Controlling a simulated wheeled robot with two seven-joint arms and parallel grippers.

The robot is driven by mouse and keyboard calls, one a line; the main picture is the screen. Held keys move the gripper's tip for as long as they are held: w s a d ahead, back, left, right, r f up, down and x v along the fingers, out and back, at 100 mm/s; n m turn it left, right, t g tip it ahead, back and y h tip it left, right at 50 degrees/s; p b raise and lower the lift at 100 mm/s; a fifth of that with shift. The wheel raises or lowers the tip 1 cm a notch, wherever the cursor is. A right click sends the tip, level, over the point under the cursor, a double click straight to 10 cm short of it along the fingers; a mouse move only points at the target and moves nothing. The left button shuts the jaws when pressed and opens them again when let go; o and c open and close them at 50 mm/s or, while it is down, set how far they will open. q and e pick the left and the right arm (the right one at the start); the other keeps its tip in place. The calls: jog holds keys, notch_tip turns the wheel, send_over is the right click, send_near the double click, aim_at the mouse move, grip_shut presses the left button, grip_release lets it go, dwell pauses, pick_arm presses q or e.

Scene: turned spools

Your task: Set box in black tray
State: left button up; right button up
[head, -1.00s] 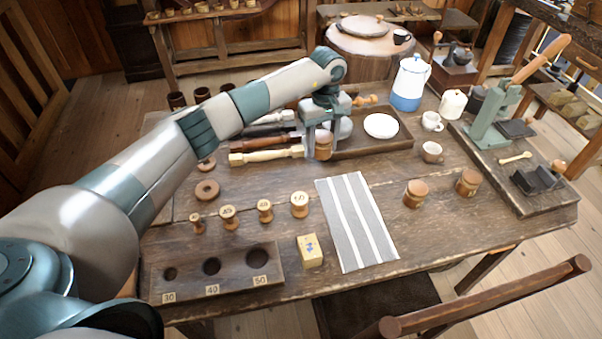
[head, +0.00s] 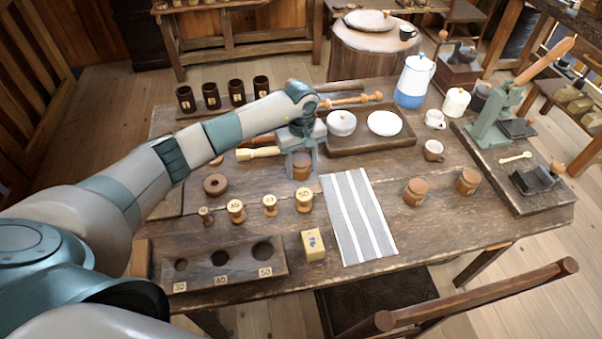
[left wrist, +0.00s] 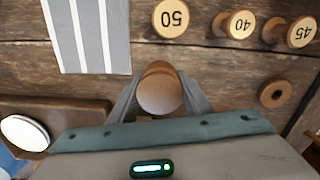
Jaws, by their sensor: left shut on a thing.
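The small yellow box (head: 313,245) with a blue mark stands near the table's front edge, left of the striped cloth's lower end. A small black tray-like thing (head: 535,180) lies on the wooden board at the right; I cannot tell if it is the black tray. My left gripper (head: 302,172) is shut on a round wooden jar (head: 301,160), behind the spools. The jar shows between the fingers in the left wrist view (left wrist: 160,92). I cannot tell if it touches the table. My right gripper is not in view.
Several spools (head: 304,200) stand in a row behind a holed block (head: 220,268). A striped cloth (head: 358,215) lies mid-table. A brown tray (head: 408,140) holds a white plate and lidded bowl. Two wooden jars (head: 414,191) stand at right. A chair (head: 480,295) is in front.

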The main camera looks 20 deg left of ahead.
aim_at(301, 174)
pick_arm(q)
jog(key=shift+f+p, duration=0.9)
jog(key=shift+f, duration=1.1)
jog(key=shift+f, duration=0.15)
jog(key=o, duration=1.1)
jog(key=shift+c, duration=0.2)
